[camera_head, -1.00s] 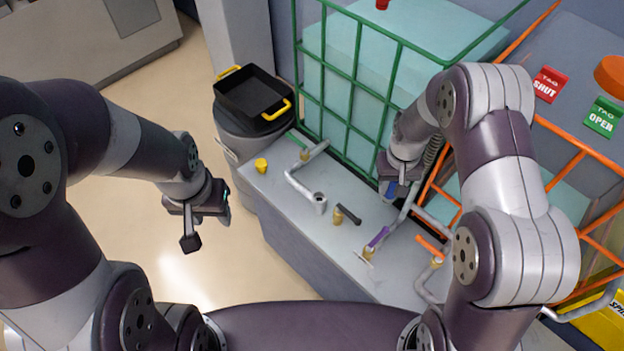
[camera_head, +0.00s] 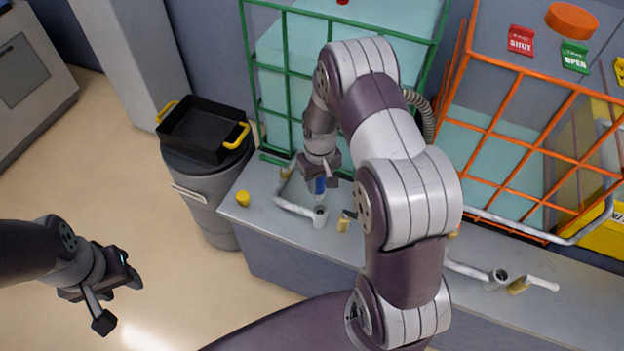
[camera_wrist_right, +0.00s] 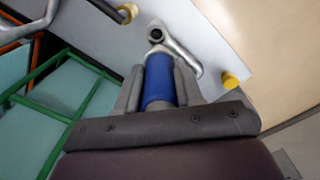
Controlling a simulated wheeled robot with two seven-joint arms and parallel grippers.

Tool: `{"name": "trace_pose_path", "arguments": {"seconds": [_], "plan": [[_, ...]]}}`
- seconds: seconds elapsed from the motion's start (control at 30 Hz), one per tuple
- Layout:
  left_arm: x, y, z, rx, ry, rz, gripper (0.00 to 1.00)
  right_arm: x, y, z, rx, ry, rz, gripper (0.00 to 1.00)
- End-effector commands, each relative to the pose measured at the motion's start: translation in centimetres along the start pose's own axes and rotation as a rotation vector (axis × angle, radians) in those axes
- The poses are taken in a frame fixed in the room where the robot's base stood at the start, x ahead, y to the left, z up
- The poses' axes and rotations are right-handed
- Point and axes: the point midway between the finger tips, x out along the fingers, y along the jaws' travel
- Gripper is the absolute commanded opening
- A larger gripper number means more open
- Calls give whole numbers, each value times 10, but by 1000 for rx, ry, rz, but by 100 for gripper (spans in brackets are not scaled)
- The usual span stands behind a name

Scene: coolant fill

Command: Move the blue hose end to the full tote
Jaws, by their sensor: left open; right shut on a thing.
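The blue hose end (camera_head: 320,186) is held upright in my right gripper (camera_head: 321,178), above the open pipe socket (camera_head: 320,215) in front of the green-caged tote (camera_head: 285,75). That tote is filled high with pale teal liquid. In the right wrist view, the blue hose end (camera_wrist_right: 158,80) sits between both fingers and points at the open socket (camera_wrist_right: 157,34). Its tip looks close to the socket; I cannot tell whether they touch. The orange-caged tote (camera_head: 490,160) shows a low liquid level. My left gripper (camera_head: 118,297) is open and empty over the floor.
A black tray with yellow handles (camera_head: 205,130) sits on a grey bin (camera_head: 205,190) at left. A yellow cap (camera_head: 243,198) and a brass fitting (camera_head: 343,222) are on the bench near the socket. Another pipe socket (camera_head: 498,277) is at right.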

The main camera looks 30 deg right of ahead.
Motion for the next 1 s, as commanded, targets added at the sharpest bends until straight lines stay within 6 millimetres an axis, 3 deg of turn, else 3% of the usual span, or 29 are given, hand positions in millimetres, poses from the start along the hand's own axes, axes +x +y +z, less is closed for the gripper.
{"name": "trace_pose_path", "arguments": {"seconds": [0.47,1.0], "plan": [[-4,0,0,0,0,0,45,-2,0,-1,-39,5,1,16],[35,0,4,0,0,0,45,55,0,-1,-38,5,1,16]]}}
